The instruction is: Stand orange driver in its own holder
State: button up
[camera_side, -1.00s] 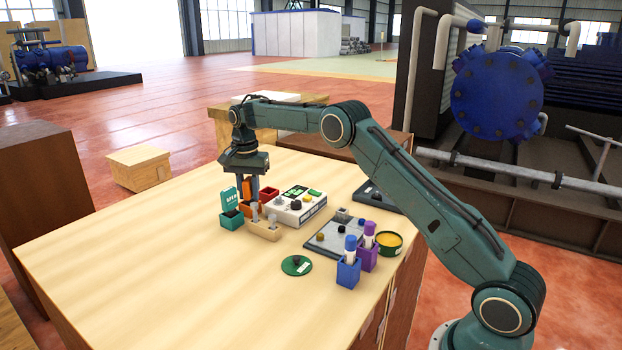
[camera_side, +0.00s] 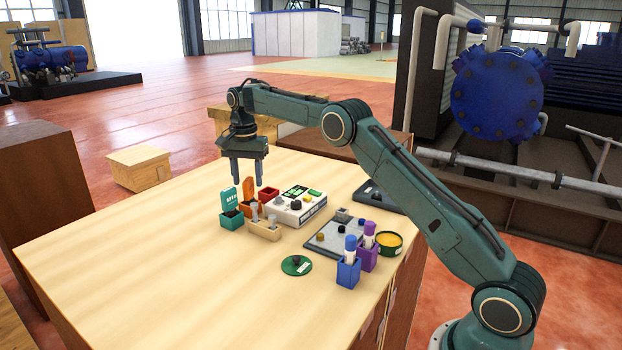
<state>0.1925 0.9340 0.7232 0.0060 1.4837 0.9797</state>
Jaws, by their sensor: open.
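An orange holder (camera_side: 245,209) stands among the small boxes at the far middle of the table. An orange upright piece (camera_side: 249,186) rises from it; at this size I cannot tell whether this is the orange driver's handle or the holder's label plate. The lower part of the holder is partly hidden by the beige rack in front. My gripper (camera_side: 248,183) is open and empty, pointing down just above the orange piece. Its two fingers are spread to either side, and their tips look apart from it.
A teal holder (camera_side: 232,221) is close left, the beige rack (camera_side: 264,230) in front, a red box (camera_side: 268,194) and white device (camera_side: 297,208) right. A grey tray (camera_side: 336,239), blue and purple holders stand farther right. The left table is clear.

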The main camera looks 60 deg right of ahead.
jog(key=shift+r, duration=1.7)
jog(key=shift+s+a+r, duration=0.15)
jog(key=shift+r, duration=0.35)
jog(key=s+a+r+n+t, duration=0.2)
jog(key=s+a+r+n, duration=0.2)
jog(key=s+r, duration=0.45)
jog(key=s+a+r+n+t, duration=0.1)
jog(key=s+a+r+n, duration=0.3)
jog(key=s, duration=0.8)
jog(key=s+a+f+n+t, duration=0.1)
jog(key=s+f, duration=0.3)
jog(key=s, duration=0.7)
jog(key=s+a+f+n+t, duration=0.1)
jog(key=s+f+n, duration=0.3)
jog(key=s, duration=0.8)
jog(key=shift+a+n+t, duration=0.3)
jog(key=shift+a, duration=0.55)
